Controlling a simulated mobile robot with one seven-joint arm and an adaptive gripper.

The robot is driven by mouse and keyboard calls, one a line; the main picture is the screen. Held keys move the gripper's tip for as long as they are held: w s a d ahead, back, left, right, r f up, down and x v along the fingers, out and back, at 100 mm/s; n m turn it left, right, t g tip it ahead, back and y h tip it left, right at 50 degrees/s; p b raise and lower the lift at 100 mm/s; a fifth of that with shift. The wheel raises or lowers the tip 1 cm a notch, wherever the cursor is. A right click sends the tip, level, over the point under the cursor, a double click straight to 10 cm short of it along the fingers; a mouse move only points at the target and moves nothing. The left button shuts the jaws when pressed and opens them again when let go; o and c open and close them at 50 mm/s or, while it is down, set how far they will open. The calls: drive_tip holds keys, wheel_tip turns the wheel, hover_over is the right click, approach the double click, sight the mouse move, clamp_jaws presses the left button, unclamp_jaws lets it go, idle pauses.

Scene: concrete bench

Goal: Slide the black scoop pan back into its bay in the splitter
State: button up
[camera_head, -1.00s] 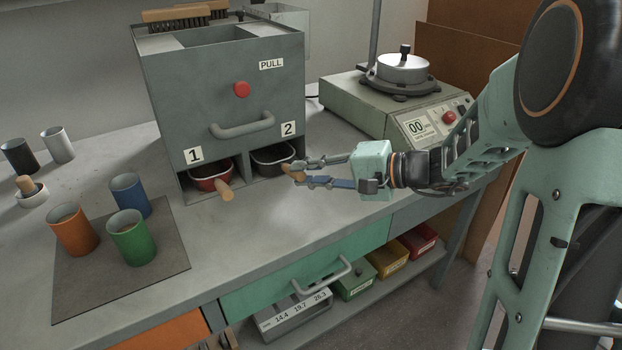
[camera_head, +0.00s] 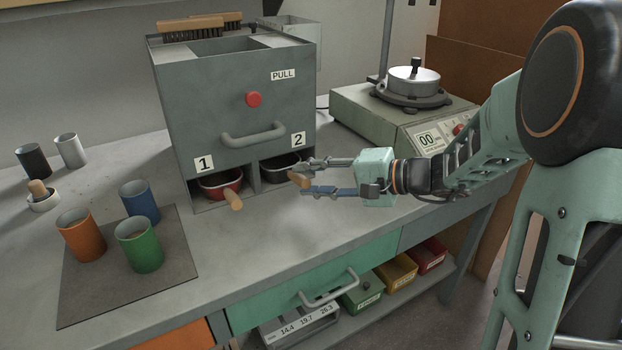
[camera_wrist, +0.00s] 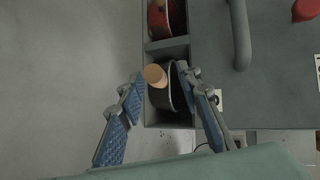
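The grey splitter (camera_head: 215,110) stands on the bench with two bays at its foot, labelled 1 and 2. The black scoop pan (camera_head: 281,166) sits in bay 2, its wooden handle (camera_head: 299,180) sticking out at the front. In the wrist view the pan (camera_wrist: 172,97) lies inside the bay walls, its handle (camera_wrist: 155,75) pointing up toward the camera. My gripper (camera_head: 304,177) is open around the handle, one finger on each side. The wrist view shows a gap at the left finger; the right finger overlaps the pan's rim in view, and contact is unclear.
The red scoop pan (camera_head: 220,184) is in bay 1, its handle protruding. Orange (camera_head: 82,236), blue (camera_head: 139,203) and green (camera_head: 139,246) cups stand on a dark mat (camera_head: 108,293) at left. The bench before the bays is clear.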

drive_tip(key=shift+d, duration=0.15)
drive_tip(key=v, duration=1.2)
drive_tip(key=shift+r, duration=0.1)
